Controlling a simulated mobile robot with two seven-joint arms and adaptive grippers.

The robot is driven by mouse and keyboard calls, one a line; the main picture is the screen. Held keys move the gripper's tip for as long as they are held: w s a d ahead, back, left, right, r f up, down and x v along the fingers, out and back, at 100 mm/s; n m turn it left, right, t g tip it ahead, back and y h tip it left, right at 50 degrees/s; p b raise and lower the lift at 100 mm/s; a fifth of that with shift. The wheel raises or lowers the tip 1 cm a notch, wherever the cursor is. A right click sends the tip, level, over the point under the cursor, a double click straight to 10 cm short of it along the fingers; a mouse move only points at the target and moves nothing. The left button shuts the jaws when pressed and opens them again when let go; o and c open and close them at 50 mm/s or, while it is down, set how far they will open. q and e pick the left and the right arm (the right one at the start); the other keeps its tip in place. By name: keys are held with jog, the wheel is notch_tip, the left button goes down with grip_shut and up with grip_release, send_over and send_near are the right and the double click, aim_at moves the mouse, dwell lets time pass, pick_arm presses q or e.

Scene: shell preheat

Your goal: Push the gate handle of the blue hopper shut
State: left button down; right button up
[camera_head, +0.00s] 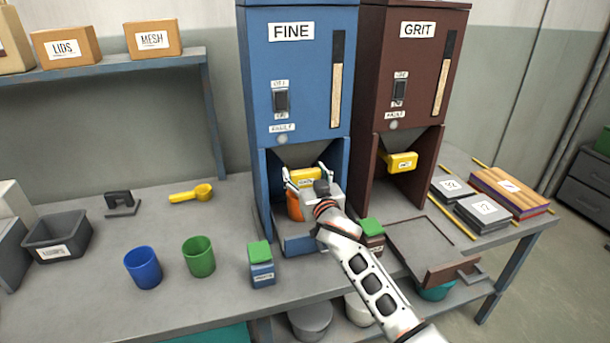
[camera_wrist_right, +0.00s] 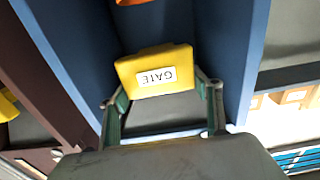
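The blue hopper (camera_head: 292,82), labelled FINE, stands at the back of the bench. Its yellow gate handle (camera_head: 303,178) sits under its funnel, partly hidden behind my right gripper (camera_head: 305,172). In the right wrist view the gate handle (camera_wrist_right: 155,70) faces the camera, its GATE label upside down. The fingers of my right gripper (camera_wrist_right: 161,98) are spread wide, one toward each side of the handle's lower edge. I cannot tell whether they touch it. My left gripper is not in view.
An orange container (camera_head: 294,207) stands under the blue hopper, partly hidden by my gripper. The brown GRIT hopper (camera_head: 411,70) with its own yellow handle (camera_head: 400,162) stands close on the right. Blue (camera_head: 143,267) and green (camera_head: 199,256) cups stand front left.

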jog(key=o, duration=0.3)
jog(key=shift+w+a, duration=0.1)
jog(key=shift+w, duration=0.1)
jog(key=shift+s, duration=0.1)
jog(key=shift+s+f, duration=0.1)
jog(key=shift+s, duration=0.05)
jog(key=v, duration=1.1)
jog(key=shift+s, duration=0.3)
